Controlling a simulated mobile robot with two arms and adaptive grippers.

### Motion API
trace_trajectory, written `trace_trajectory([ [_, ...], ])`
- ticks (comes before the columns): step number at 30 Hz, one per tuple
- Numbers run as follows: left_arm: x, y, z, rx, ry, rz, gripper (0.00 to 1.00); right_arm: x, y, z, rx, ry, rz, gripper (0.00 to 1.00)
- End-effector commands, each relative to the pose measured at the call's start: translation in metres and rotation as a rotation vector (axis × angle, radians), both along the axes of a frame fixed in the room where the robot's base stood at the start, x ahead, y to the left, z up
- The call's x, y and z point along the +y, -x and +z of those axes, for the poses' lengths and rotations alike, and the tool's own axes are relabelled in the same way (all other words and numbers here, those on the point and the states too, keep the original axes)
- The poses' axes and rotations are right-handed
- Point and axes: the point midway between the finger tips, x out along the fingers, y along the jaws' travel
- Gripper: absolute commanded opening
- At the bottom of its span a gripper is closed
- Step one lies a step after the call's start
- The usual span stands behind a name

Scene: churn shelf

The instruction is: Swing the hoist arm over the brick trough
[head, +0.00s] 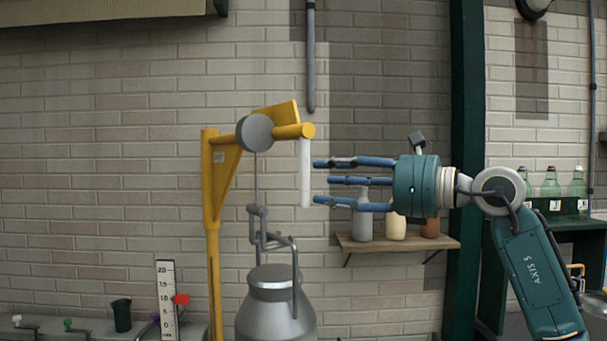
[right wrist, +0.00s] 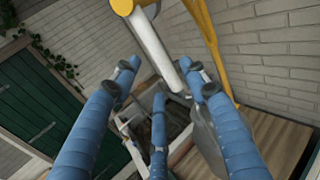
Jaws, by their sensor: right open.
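The yellow hoist arm (head: 282,131) reaches out from the top of a yellow post (head: 211,250). A white bar-shaped handle (head: 305,172) hangs from its tip; it also shows in the right wrist view (right wrist: 153,48). A grey metal churn (head: 275,308) hangs below the hoist's grey pulley on a rod and hook. My right gripper (head: 316,182) is open, its blue fingers pointing left with tips just beside the handle. In the right wrist view the handle's lower end shows between the fingers (right wrist: 160,82), and I see no grip on it. I cannot clearly identify the brick trough.
A wooden wall shelf (head: 395,243) with bottles and jars sits just below my right gripper. A white gauge board (head: 167,300) with a red marker and a dark green cup (head: 121,315) stand at the lower left. A dark green post (head: 464,120) rises behind my right arm.

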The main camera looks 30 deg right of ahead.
Motion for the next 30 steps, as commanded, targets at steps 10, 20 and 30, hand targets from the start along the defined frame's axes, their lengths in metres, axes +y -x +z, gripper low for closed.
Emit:
trace_trajectory([
  [10,0.006,0.014,0.030,0.021,-0.008,0.002,0.40,0.024,-0.050,0.003,-0.001,0.000,0.002,0.44],
  [20,0.007,0.018,0.031,0.028,-0.009,0.002,0.40,0.028,-0.058,0.000,-0.002,0.001,0.000,0.44],
  [30,0.007,0.017,0.031,0.026,-0.009,0.002,0.40,0.027,-0.058,0.000,0.000,0.001,0.000,0.00],
])
